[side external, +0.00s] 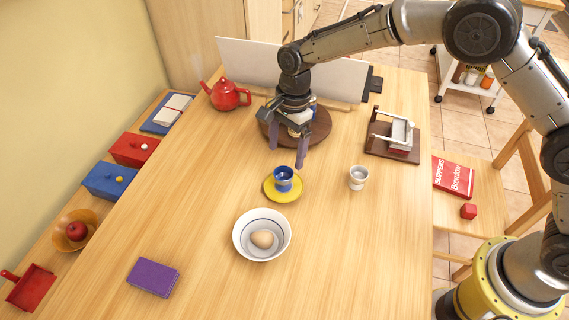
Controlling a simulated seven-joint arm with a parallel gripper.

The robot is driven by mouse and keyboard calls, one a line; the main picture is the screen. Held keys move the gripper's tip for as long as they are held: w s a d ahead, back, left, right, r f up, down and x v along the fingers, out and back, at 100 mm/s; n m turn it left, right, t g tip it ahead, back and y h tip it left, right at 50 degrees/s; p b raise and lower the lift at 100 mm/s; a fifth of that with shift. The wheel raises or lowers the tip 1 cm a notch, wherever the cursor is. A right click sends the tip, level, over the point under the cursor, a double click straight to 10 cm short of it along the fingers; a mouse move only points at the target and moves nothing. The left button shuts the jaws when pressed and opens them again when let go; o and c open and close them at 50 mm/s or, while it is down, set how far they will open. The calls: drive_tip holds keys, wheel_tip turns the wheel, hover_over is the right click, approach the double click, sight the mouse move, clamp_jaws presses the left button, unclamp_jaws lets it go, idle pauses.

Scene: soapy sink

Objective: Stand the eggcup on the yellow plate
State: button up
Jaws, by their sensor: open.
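A small blue eggcup (283,174) stands upright on the yellow plate (293,196), near its middle. The plate lies flat on the wooden table. My gripper (288,151) is open, its two dark fingers pointing down, just behind and above the eggcup. The fingers look apart from the cup and nothing shows between them.
A white bowl (241,244) with an egg (262,239) stands in front of the plate. A small white cup (358,177) is to the right. A round brown board (322,129) lies behind my gripper, a red teapot (226,95) back left.

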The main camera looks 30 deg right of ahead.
drive_tip(key=shift+d+r, duration=0.15)
drive_tip(key=shift+r, duration=0.85)
drive_tip(key=shift+d+r, duration=0.1)
drive_tip(key=shift+r, duration=0.9)
drive_tip(key=s+d+r+n+t, duration=0.2)
drive_tip(key=s+d+r+n, duration=0.1)
drive_tip(key=s+d+r, duration=0.4)
drive_tip(key=s+d+r+n+t, duration=0.1)
drive_tip(key=s+d+r+n, duration=0.3)
drive_tip(key=d+r, duration=0.45)
drive_tip(key=s+d+n+t, duration=0.1)
drive_tip(key=s+d+n, duration=0.1)
drive_tip(key=s, duration=0.4)
drive_tip(key=s+d+n+t+h, duration=0.1)
drive_tip(key=s+d+n, duration=0.2)
drive_tip(key=s, duration=0.4)
drive_tip(key=s+d+n+t, duration=0.1)
drive_tip(key=s+d+n, duration=0.1)
drive_tip(key=s, duration=0.4)
drive_tip(key=shift+s+d+f+n, duration=0.3)
drive_tip(key=shift+d+n, duration=0.1)
drive_tip(key=shift+d, duration=0.2)
